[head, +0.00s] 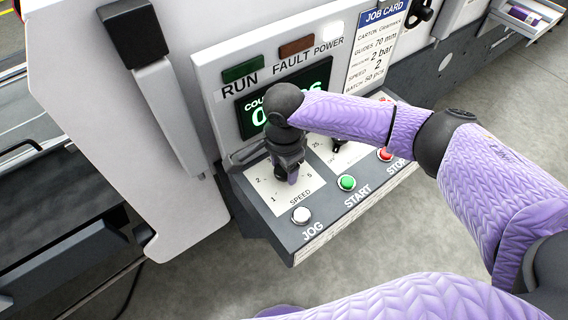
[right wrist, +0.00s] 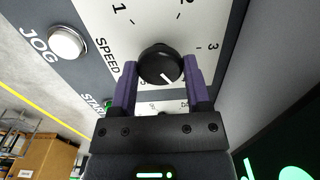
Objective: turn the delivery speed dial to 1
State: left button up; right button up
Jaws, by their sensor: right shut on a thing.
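The speed dial (right wrist: 160,62) is a round black knob on a white scale plate (right wrist: 115,42) printed with numbers and SPEED. In the right wrist view its short white mark points down and right, roughly towards the 4. My right gripper (right wrist: 160,82) is shut on the dial, with one purple finger on each side. In the head view my right gripper (head: 288,174) reaches down onto the speed scale (head: 268,196) and largely hides the dial. My left gripper is not in view.
A white JOG button (head: 301,215), a green START button (head: 347,182) and a red STOP button (head: 385,155) line the panel's front edge. A counter display (head: 252,116) stands behind, partly hidden by my right arm. A job card (head: 378,48) reads speed 2.

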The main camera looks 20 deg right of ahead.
jog(key=shift+r+p, duration=0.2)
jog(key=shift+p, duration=0.2)
jog(key=n+p, duration=0.4)
jog(key=p, duration=0.6)
jog(key=shift+r, duration=0.1)
jog(key=shift+f+n+p, duration=0.2)
jog(key=shift+n+p, duration=0.15)
jog(key=shift+n, duration=0.65)
jog(key=n, duration=0.3)
jog(key=shift+n+p, duration=0.3)
jog(key=shift+p, duration=0.05)
jog(key=n, duration=0.3)
jog(key=shift+n, duration=0.3)
jog(key=n, duration=0.3)
jog(key=shift+n+p, duration=0.3)
jog(key=shift+p, duration=0.05)
jog(key=n, duration=0.3)
jog(key=shift+f+n, duration=0.1)
jog(key=shift+n, duration=0.2)
jog(key=n, duration=0.3)
jog(key=shift+n, duration=0.3)
jog(key=n, duration=0.4)
jog(key=shift+n, duration=0.3)
jog(key=n, duration=0.3)
jog(key=shift+w+n, duration=0.1)
jog(key=shift+n, duration=0.2)
jog(key=shift+n+b, duration=0.4)
jog(key=shift+n, duration=1.4)
